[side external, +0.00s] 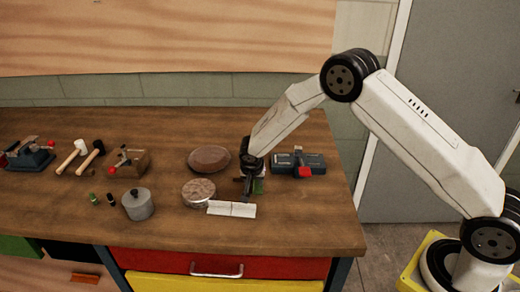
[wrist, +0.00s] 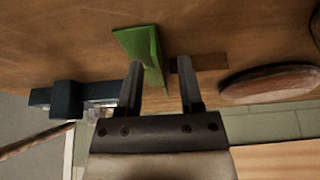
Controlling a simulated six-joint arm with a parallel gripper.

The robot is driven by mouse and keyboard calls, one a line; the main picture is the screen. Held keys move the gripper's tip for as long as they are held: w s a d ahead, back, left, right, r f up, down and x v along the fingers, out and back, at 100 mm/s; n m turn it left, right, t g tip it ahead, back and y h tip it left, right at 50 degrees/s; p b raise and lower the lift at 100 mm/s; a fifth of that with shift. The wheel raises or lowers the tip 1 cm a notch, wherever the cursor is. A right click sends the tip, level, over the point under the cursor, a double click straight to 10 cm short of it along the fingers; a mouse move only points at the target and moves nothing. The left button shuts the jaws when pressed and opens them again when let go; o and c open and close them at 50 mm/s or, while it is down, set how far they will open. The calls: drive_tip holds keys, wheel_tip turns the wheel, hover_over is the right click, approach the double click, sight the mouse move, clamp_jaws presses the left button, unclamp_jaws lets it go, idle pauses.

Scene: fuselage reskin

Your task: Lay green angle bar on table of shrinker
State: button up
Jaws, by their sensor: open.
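The green angle bar (wrist: 140,48) stands out against the wooden table in the wrist view, with its end near my left finger, which partly covers it. In the side view only a small part of the green bar (side external: 259,186) shows beside my gripper (side external: 246,196). My gripper (wrist: 160,80) is open, low over the table, and no grip on the bar shows. A blue-grey tool with a red part (side external: 312,163) stands just right of my gripper; it also shows at left in the wrist view (wrist: 66,97). I cannot tell for sure whether it is the shrinker.
A brown pad (side external: 208,157), a round disc (side external: 198,192) and a white plate (side external: 232,209) lie left of my gripper. A grey pot (side external: 138,205), mallets (side external: 72,156) and another blue tool (side external: 28,156) are farther left. The table's front right is clear.

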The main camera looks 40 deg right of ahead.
drive_tip(key=shift+c, duration=0.2)
clamp_jaws()
drive_tip(key=shift+r, duration=0.2)
wheel_tip(320, 180, up, 10)
drive_tip(key=shift+f, duration=0.15)
idle(0.8)
idle(0.5)
